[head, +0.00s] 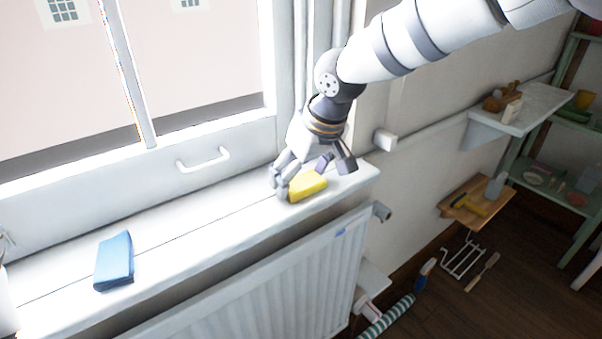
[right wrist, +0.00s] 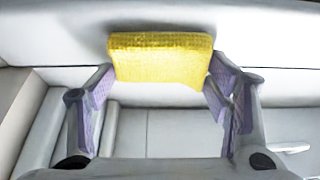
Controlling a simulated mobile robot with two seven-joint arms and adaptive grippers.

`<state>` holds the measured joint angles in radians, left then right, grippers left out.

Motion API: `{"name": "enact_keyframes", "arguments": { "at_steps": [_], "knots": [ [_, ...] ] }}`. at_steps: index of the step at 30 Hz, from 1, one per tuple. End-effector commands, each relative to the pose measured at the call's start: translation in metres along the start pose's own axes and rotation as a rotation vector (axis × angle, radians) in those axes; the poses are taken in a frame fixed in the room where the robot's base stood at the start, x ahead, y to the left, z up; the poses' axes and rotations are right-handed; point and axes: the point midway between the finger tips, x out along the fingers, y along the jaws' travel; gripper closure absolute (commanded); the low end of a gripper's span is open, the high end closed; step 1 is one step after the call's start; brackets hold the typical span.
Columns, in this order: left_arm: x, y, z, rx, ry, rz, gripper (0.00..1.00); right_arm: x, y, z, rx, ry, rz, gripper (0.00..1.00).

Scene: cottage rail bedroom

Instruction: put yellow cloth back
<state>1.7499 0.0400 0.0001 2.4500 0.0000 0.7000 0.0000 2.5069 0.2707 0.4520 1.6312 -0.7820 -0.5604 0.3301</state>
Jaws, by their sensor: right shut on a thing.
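The yellow cloth (head: 308,186) is a small folded block at the right end of the white windowsill (head: 200,230). My right gripper (head: 305,176) reaches down to it from above and is shut on it. In the right wrist view the yellow cloth (right wrist: 160,58) sits between the two fingertips of the right gripper (right wrist: 160,85), with a finger at each end. Whether the cloth touches the sill cannot be told for sure. My left gripper does not show.
A blue cloth (head: 114,261) lies on the left part of the sill, with bare sill between it and the yellow cloth. A window handle (head: 203,160) sticks out behind. A white radiator (head: 260,285) stands below. Shelves (head: 520,107) with items are at the right.

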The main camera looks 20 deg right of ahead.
Motion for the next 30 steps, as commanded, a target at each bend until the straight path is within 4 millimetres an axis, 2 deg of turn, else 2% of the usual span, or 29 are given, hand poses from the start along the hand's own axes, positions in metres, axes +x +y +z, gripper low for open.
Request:
{"name": "enact_keyframes", "arguments": {
  "at_steps": [5,6,8,17,20,23,30],
  "knots": [
    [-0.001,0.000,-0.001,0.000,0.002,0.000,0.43,0.001,0.000,0.001,0.000,0.000,0.000,0.51],
    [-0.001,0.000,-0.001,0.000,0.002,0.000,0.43,0.001,0.000,0.000,0.000,0.000,0.000,0.22],
    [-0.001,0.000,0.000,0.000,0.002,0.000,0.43,0.001,0.000,0.000,0.000,0.000,0.000,0.09],
    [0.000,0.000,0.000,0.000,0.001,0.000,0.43,0.000,0.000,0.000,0.001,0.000,0.000,0.09],
    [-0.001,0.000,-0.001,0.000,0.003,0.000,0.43,-0.006,0.000,-0.001,0.001,0.002,0.001,0.09],
    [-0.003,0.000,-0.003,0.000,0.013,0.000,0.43,-0.026,0.000,-0.002,0.001,0.008,0.002,0.09],
    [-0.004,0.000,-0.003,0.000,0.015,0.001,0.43,-0.089,0.000,-0.002,0.001,0.005,0.001,0.09]
  ]
}}
